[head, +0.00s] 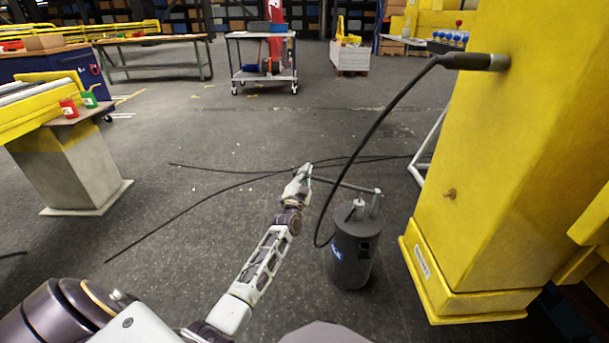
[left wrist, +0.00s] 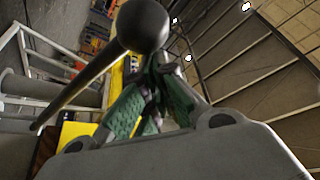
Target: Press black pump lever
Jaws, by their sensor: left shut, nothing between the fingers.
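The pump (head: 352,262) is a dark grey cylinder standing upright on the floor, right of centre in the head view. Its black lever (head: 345,185) runs left from a post on top of the pump to my left gripper (head: 305,171). In the left wrist view the lever (left wrist: 88,78) slants up to a round black ball end (left wrist: 143,25), close to the camera. My left gripper (left wrist: 155,105), with green finger pads, is shut and empty right by that ball. I cannot tell whether they touch. My right gripper is out of view.
A black hose (head: 372,135) arcs from the yellow column (head: 520,150) down to the pump. Dark cables (head: 200,200) lie on the floor. A grey pedestal (head: 70,175) stands at the left. The floor beyond the pump is mostly clear up to a cart (head: 263,78).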

